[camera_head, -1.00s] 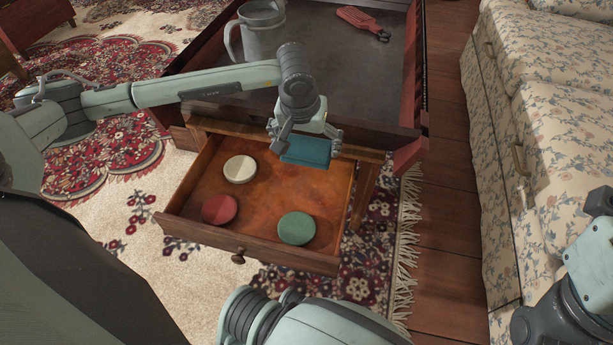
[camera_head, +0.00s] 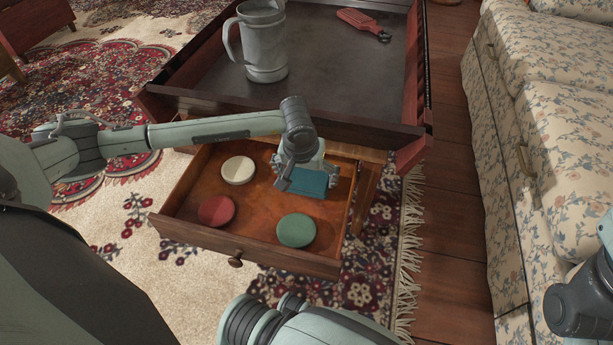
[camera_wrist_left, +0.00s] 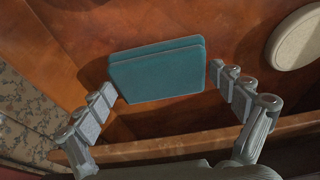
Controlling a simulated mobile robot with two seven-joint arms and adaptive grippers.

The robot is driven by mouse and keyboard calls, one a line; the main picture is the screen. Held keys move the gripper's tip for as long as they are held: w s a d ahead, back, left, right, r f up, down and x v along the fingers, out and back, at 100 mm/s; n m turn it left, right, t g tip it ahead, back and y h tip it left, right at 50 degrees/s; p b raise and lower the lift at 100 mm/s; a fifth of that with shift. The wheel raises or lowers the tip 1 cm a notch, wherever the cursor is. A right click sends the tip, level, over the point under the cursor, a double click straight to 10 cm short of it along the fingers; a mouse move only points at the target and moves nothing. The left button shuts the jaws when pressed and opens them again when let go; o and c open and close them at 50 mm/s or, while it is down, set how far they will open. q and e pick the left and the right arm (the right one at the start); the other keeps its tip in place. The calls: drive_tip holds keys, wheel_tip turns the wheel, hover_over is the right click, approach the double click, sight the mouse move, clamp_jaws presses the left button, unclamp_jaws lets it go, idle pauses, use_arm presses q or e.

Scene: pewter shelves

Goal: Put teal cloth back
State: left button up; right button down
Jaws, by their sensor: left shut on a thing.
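The teal cloth (camera_head: 309,182) is a folded flat block at the back right of the open drawer (camera_head: 232,238), inside its walls. My left gripper (camera_head: 301,180) is shut on it from above. In the left wrist view the cloth (camera_wrist_left: 158,72) sits between the two fingers (camera_wrist_left: 163,88), with the drawer's wooden floor behind it. I cannot tell whether the cloth touches the floor. My right gripper is not in view; only parts of my right arm show at the right edge.
A cream disc (camera_head: 238,170), a red disc (camera_head: 216,211) and a green disc (camera_head: 296,230) lie in the drawer. A floral sofa (camera_head: 550,110) is at right.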

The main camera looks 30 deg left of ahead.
use_arm(q)
drive_tip(key=shift+f, duration=0.2)
drive_tip(key=o, duration=0.7)
drive_tip(key=shift+r, duration=0.1)
drive_tip(key=shift+r, duration=0.25)
drive_tip(key=p+v, duration=0.3)
drive_tip(key=v, duration=0.8)
drive_tip(key=shift+s+r, duration=0.1)
drive_tip(key=shift+r, duration=0.3)
